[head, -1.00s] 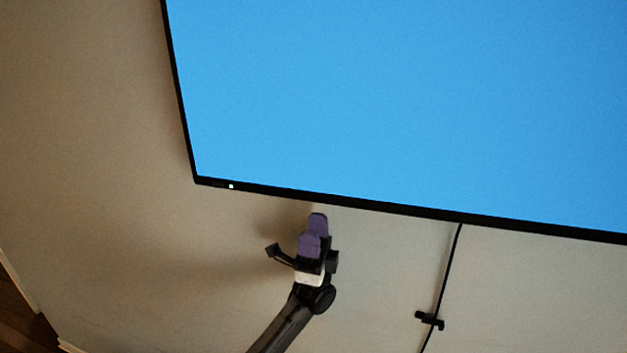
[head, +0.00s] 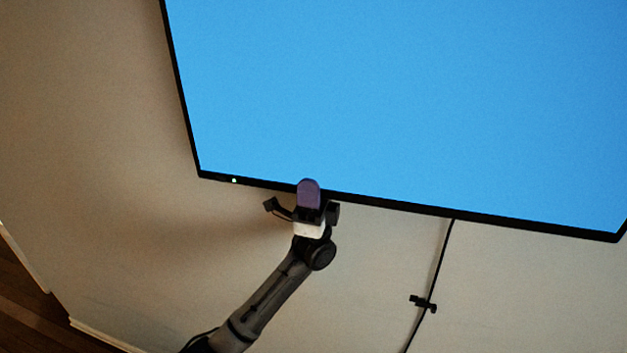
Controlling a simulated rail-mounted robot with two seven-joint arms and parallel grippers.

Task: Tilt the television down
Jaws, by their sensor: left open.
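The television (head: 400,95) fills the upper right of the head view, with a plain blue screen and a thin black frame. Its lower edge slopes down to the right, and a small white light shows near its lower left corner. My left gripper (head: 308,193) is at the lower edge, left of its middle. One purple finger pad shows in front of the black frame and overlaps it. The other finger is hidden behind it. I cannot tell whether the gripper touches the frame. My right gripper is not in view.
A black cable (head: 436,270) hangs below the television along the pale wall (head: 100,180), with a small black clip (head: 423,304) on it. Brown wood (head: 35,315) and a white skirting strip show at lower left. The wall around my left arm is clear.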

